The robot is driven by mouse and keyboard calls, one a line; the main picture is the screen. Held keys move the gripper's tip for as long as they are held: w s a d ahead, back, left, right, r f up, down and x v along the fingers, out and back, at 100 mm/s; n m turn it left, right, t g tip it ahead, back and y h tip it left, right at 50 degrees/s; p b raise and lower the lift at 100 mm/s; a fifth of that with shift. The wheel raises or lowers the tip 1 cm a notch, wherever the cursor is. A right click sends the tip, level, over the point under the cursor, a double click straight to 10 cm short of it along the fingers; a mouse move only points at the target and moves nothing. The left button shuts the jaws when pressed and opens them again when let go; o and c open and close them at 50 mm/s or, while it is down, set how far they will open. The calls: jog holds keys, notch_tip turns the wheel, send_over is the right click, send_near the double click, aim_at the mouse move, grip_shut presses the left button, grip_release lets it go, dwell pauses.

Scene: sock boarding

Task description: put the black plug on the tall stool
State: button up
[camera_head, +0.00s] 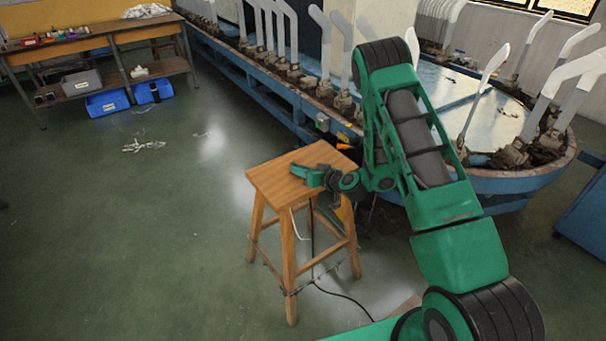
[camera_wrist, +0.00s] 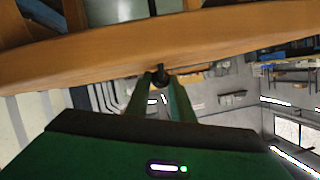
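The tall wooden stool (camera_head: 275,178) stands upright on the floor in the middle of the head view. Its light brown wood fills a broad band (camera_wrist: 100,52) in the wrist view. My gripper (camera_head: 298,172) is low over the stool top, fingers pointing left. In the wrist view, my gripper's (camera_wrist: 160,84) two green fingers close in on the small black plug (camera_wrist: 159,73), which sits between the tips against the stool's wood in the picture. I cannot tell whether the plug touches the stool. In the head view the plug is too small to make out clearly.
A blue machine (camera_head: 250,80) with upright white sock forms stands close behind the stool. A black cable (camera_head: 345,296) lies on the floor by the stool legs. A workbench (camera_head: 90,42) with blue bins is at the back left. The green floor at left is mostly clear.

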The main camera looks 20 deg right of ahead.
jog(key=shift+s+f, duration=0.35)
jog(key=shift+f, duration=0.2)
jog(key=shift+d, duration=0.15)
jog(key=r+v, duration=0.1)
jog(key=v, duration=1)
jog(key=shift+d+r, duration=0.1)
jog(key=shift+r, duration=0.05)
